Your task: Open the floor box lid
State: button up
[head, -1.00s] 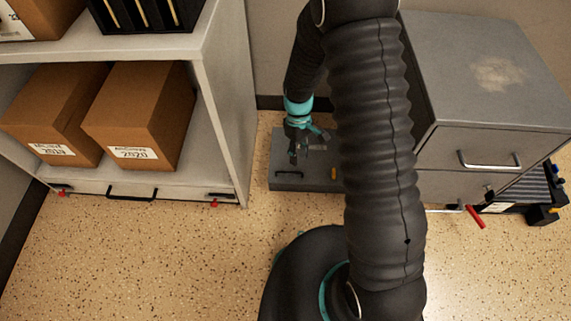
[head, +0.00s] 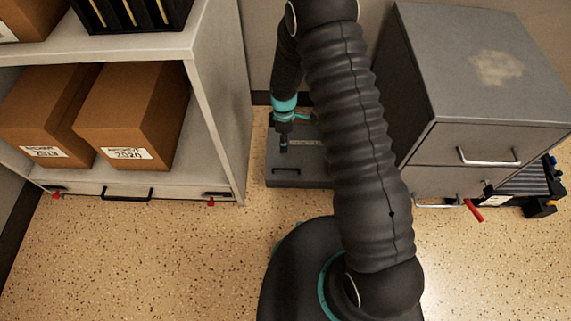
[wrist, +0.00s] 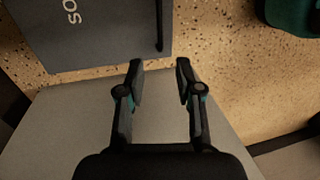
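The floor box (head: 312,183) is a low dark grey box on the floor between the shelf unit and the grey cabinet. Its lid looks shut, and a thin black handle (head: 285,170) shows near its front left. My arm hides its right part. My gripper (head: 284,147) hangs over the left part of the box, pointing down. In the wrist view, my gripper (wrist: 160,72) is open with nothing between the fingers. The box (wrist: 100,40), with pale lettering, lies ahead of the fingertips; its black handle (wrist: 159,25) is along its right edge. The fingers look apart from the handle.
The pale shelf unit (head: 220,110) with cardboard boxes stands left, close to my gripper. The grey drawer cabinet (head: 480,95) stands right. A red-handled item (head: 474,211) lies by the cabinet's foot. Speckled floor (head: 150,260) in front is clear.

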aim_at(285, 169)
jog(key=f, duration=0.3)
jog(key=s+f, duration=0.1)
jog(key=f, duration=0.3)
jog(key=s+f, duration=0.1)
jog(key=f, duration=0.3)
jog(key=shift+s+f, duration=0.1)
jog(key=shift+f, duration=0.15)
grip_shut()
jog(key=shift+d, duration=0.15)
